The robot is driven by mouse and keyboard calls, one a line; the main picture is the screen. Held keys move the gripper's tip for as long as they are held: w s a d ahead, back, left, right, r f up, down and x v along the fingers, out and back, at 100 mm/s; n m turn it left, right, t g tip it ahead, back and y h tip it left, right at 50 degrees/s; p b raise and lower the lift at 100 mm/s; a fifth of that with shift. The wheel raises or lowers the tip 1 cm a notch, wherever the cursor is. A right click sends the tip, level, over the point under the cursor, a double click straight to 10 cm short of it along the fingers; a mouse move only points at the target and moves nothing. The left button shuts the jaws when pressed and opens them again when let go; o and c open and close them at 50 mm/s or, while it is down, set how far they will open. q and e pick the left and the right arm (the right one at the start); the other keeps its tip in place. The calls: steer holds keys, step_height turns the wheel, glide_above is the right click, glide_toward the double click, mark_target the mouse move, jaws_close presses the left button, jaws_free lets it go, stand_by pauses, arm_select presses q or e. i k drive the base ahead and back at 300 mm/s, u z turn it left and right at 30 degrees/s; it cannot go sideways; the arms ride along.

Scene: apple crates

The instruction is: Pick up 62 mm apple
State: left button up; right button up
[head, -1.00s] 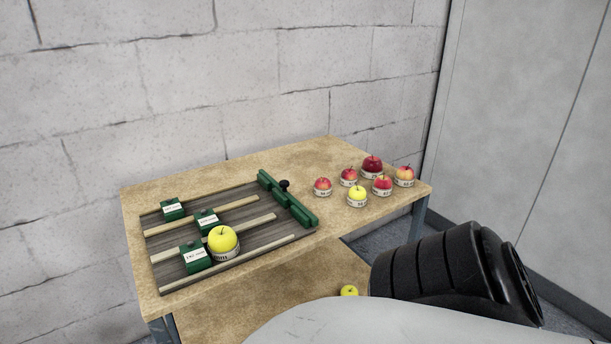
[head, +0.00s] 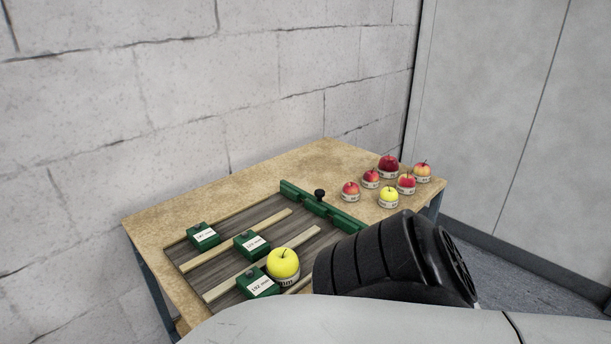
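Several apples stand in white labelled rings at the table's right end: a red one (head: 350,188) at the left, a smaller red one (head: 371,175), a dark red one (head: 388,163) at the back, a red-yellow one (head: 422,169) at the right, a red one (head: 406,180) and a yellow one (head: 388,194) in front. A larger yellow apple (head: 283,262) stands in a ring on the slatted board. The ring labels are too small to read, so I cannot tell which apple is 62 mm. Neither gripper shows.
The slatted board (head: 222,259) carries green labelled blocks (head: 203,235) and a green end bar (head: 318,207) with a black knob (head: 319,194). The table (head: 300,165) stands by a block wall. My arm hides its front right part. Bare tabletop lies behind the board.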

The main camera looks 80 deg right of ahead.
mark_target(406, 185)
steer(key=z, duration=3.2)
steer(key=i, duration=0.5)
steer(key=z, duration=1.7)
steer(key=i, duration=2.3)
steer(key=u, duration=3)
